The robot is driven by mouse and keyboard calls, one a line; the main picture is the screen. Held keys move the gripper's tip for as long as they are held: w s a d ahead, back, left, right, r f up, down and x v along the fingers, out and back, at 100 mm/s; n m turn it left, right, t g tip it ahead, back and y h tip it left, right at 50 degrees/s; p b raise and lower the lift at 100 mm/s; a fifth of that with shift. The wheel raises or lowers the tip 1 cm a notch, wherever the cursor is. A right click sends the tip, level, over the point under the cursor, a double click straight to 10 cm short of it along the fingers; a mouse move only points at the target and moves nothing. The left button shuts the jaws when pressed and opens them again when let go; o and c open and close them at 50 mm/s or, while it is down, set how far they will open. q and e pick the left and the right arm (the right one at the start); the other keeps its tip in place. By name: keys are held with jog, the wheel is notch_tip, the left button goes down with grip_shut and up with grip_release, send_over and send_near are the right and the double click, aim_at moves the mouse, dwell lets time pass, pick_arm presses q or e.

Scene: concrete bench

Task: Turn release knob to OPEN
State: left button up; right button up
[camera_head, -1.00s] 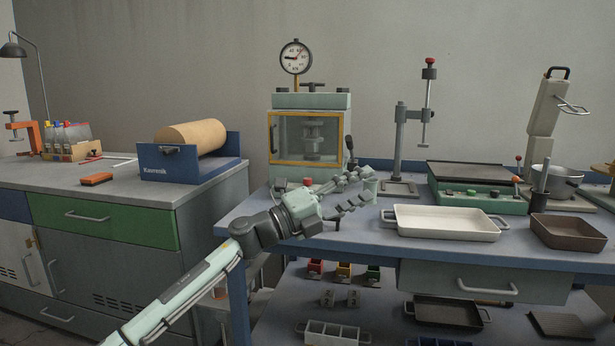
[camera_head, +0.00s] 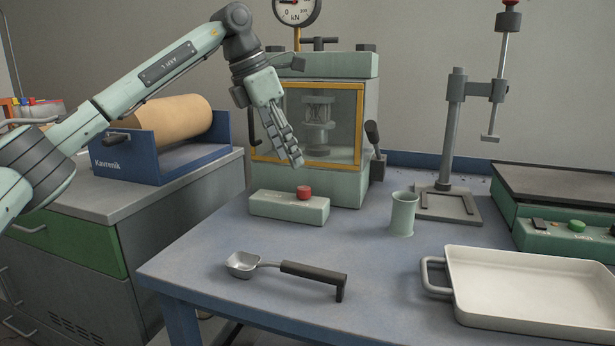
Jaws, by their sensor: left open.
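The press (camera_head: 368,110) is a pale green cabinet with a yellow-framed window (camera_head: 344,160), standing at the back of the blue bench. A dark lever with a rounded grip (camera_head: 373,134) is on its right side, and a dark T-shaped handle (camera_head: 318,42) is on top. I cannot tell which is the release knob; no OPEN marking is legible. My left gripper (camera_head: 283,140) is open and empty, fingers pointing down across the window's left part, left of the side lever. I cannot tell whether it touches the press. My right gripper is not in view.
A control box with a red button (camera_head: 305,192) sits before the press. A green cup (camera_head: 403,213), a scoop (camera_head: 313,272) and a white tray (camera_head: 535,285) lie farther forward. A stand (camera_head: 453,140) rises to the right.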

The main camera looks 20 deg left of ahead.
aim_at(303, 188)
pick_arm(q)
jog(key=x, duration=0.7)
jog(key=shift+s+d+f, duration=0.1)
jog(key=shift+s, duration=0.05)
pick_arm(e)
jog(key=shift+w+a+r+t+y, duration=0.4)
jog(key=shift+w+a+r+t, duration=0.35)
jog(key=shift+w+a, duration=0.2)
pick_arm(q)
grip_shut()
